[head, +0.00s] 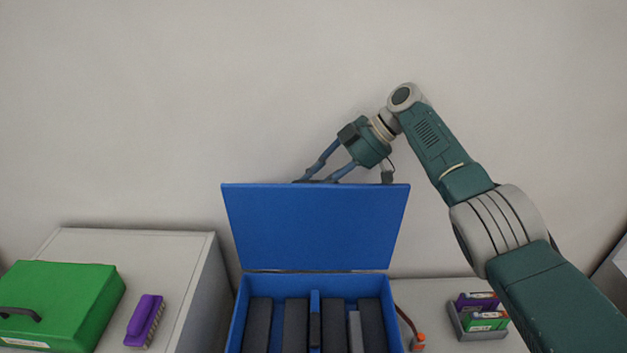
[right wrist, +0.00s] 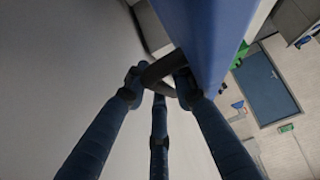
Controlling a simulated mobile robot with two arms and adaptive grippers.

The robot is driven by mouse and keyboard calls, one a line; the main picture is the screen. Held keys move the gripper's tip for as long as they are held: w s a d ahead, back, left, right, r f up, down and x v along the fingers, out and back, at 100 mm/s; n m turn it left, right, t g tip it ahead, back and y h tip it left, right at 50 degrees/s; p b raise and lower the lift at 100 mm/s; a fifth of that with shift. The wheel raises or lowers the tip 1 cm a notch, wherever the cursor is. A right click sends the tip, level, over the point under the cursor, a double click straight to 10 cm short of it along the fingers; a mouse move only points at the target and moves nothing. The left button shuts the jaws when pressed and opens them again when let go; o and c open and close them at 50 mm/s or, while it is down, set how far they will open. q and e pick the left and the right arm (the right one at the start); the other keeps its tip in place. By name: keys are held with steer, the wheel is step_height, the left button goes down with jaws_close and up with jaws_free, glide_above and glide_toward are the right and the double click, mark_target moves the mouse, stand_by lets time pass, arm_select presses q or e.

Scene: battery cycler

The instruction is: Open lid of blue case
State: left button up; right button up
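The blue case (head: 237,325) stands open at the bottom centre of the head view. Its lid (head: 316,227) stands raised at the back, inner face toward me. Several dark grey blocks lie in the case. My right gripper (head: 316,181) is at the lid's top edge, its fingertips partly hidden behind it. My left gripper is not in view.
A green case (head: 65,300) and a purple brush (head: 145,318) lie on a grey surface at the left. A small grey holder (head: 476,333) with purple and green packs stands at the right. The wall behind the lid is bare.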

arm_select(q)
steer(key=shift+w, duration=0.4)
arm_select(e)
steer(key=shift+w+r, duration=0.15)
steer(key=shift+r, duration=0.05)
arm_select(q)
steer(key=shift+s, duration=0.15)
arm_select(e)
steer(key=v, duration=0.7)
steer(key=shift+d, duration=0.2)
